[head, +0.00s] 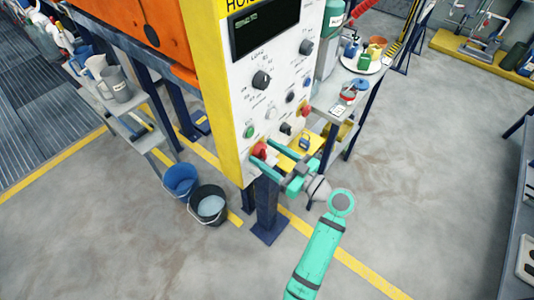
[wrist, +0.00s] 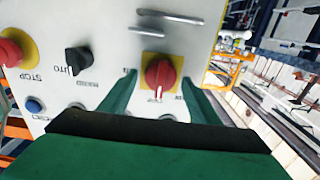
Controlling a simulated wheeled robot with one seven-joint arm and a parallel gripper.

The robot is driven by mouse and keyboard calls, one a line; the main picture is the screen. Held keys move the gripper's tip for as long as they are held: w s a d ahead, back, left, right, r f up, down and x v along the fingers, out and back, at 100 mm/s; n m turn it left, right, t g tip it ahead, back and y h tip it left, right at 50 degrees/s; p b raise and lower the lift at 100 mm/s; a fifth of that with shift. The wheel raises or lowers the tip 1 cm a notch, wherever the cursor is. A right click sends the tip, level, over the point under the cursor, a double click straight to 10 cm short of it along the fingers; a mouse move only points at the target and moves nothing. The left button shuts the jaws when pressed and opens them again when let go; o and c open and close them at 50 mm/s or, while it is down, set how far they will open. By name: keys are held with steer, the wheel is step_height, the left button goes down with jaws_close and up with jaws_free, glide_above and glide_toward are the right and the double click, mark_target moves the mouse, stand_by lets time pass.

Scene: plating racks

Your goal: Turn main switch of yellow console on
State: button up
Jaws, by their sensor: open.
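The yellow console (head: 212,90) has a white front panel with knobs and buttons. Its red main switch (head: 259,149) is at the panel's lower left in the head view. In the wrist view the red rotary switch (wrist: 160,75) sits on a square yellow plate, its white mark pointing down in the picture. My gripper (head: 262,158) is open at the panel. Its teal fingers lie on either side of the switch, also in the wrist view (wrist: 160,88). I cannot tell whether they touch it.
A black AUTO knob (wrist: 78,60) and a red STOP button (wrist: 10,52) are beside the switch in the wrist view. A blue bucket (head: 180,181) and a black bucket (head: 208,206) stand below left. A shelf cart (head: 345,95) is close at right. The front floor is open.

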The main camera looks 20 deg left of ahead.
steer(key=c, duration=1)
steer(key=shift+w, duration=0.1)
